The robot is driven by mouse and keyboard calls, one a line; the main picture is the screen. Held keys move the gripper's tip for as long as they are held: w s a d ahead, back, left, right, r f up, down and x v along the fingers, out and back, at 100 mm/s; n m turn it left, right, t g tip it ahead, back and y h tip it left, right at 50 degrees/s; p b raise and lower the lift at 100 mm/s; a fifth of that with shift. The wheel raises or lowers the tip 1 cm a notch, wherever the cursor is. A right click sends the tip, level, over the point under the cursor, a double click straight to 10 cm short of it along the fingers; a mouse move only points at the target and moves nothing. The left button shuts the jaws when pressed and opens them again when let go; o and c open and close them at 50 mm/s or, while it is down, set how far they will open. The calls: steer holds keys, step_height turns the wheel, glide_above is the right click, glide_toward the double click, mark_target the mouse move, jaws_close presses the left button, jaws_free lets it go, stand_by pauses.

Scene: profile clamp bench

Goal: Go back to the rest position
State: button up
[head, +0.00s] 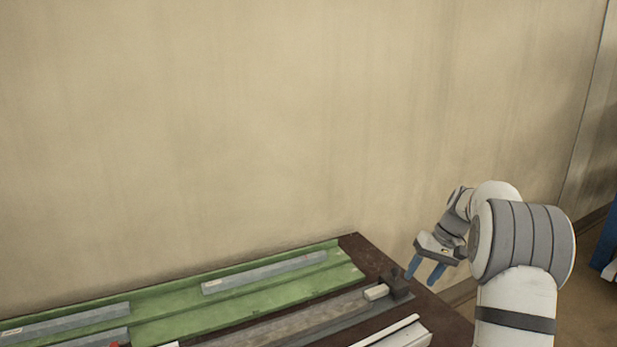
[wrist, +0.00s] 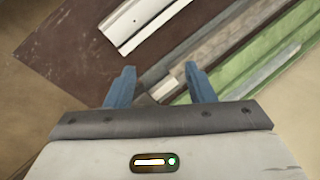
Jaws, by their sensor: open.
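My gripper (head: 424,271) is at the right of the head view, above the right end of the bench and close to a dark block. Its two blue fingers are apart, with nothing held between them. In the wrist view my gripper (wrist: 160,88) also shows open. A small pale block (wrist: 163,88) lies below, seen between the fingers. In the head view this pale block (head: 376,292) sits beside the dark end block (head: 397,284) at the end of a long grey profile (head: 310,316).
The dark brown bench top (head: 362,252) carries a green tray (head: 180,325) with several grey profile bars. A white-topped bar (head: 393,335) lies at the front right. A beige wall (head: 250,130) stands behind the bench. The space above the bench is clear. A blue object (head: 608,245) is at the far right.

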steer(key=s+a+r+h, duration=0.1)
steer(key=s+a+r, duration=0.35)
steer(key=s, duration=0.25)
steer(key=s+a+r+h, duration=0.25)
steer(key=s+a, duration=0.25)
steer(key=s, duration=0.3)
steer(key=s+a+f+t, duration=0.1)
steer(key=s+a, duration=0.1)
steer(key=s, duration=0.7)
steer(key=s+a+f+t, duration=0.1)
steer(key=s+a+t, duration=0.1)
steer(key=s, duration=0.6)
steer(key=shift+s+f+h, duration=0.25)
steer(key=shift+s+h, duration=0.1)
steer(key=shift+s, duration=0.05)
steer(key=shift+c, duration=1.4)
steer(key=shift+a, duration=0.1)
